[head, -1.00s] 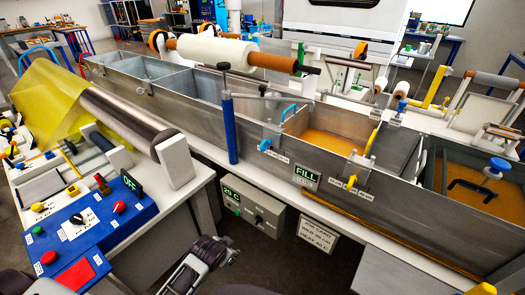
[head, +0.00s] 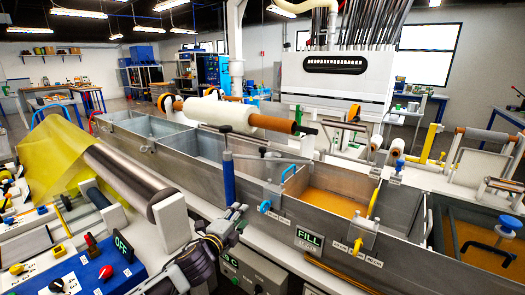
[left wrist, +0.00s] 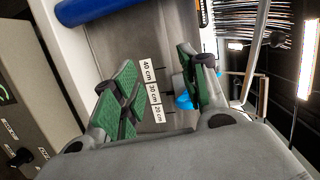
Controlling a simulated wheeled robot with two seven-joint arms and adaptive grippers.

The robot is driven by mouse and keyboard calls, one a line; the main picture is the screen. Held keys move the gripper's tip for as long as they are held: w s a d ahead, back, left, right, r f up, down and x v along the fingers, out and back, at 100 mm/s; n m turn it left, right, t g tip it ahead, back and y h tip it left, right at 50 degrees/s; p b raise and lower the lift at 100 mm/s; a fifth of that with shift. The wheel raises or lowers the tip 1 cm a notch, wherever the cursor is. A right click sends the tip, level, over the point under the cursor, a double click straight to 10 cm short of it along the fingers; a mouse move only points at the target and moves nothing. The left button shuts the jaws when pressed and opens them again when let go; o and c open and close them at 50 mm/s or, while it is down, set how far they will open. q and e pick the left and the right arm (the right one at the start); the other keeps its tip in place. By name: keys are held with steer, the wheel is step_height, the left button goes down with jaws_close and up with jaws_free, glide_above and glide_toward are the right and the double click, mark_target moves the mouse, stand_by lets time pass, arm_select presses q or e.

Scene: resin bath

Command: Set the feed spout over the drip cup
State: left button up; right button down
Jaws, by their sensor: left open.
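A swing arm, which looks like the feed spout (head: 262,156), reaches right from a blue post (head: 228,180) with a black knob on top. It passes over the near wall of the long metal tank. The post also shows in the left wrist view (left wrist: 92,10). I cannot clearly pick out the drip cup. My left gripper (head: 238,212) is in front of the tank wall, just below the post and apart from it. In the left wrist view the gripper (left wrist: 157,68) has its green-padded fingers spread, with nothing between them. My right gripper is out of view.
The tank (head: 340,222) holds amber resin (head: 335,203) in its right compartments. A blue valve handle (head: 265,206) and FILL display (head: 309,240) are on its front. A film roller (head: 130,180) and blue control panel (head: 85,275) stand left. A cream roll (head: 215,111) lies above the tank.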

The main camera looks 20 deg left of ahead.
arm_select(q)
steer(key=w+a+r+m+g+h, duration=0.1)
steer(key=a+r+m+h, duration=0.1)
steer(key=r+m+h, duration=0.3)
steer(key=w+a+r+m+g+h, duration=0.2)
steer(key=r+m+h, duration=0.3)
steer(key=r+m, duration=0.9)
steer(key=m, duration=0.6)
steer(key=shift+a+r, duration=0.3)
steer(key=shift+a, duration=0.1)
steer(key=shift+w+d, duration=0.1)
steer(key=shift+w, duration=0.1)
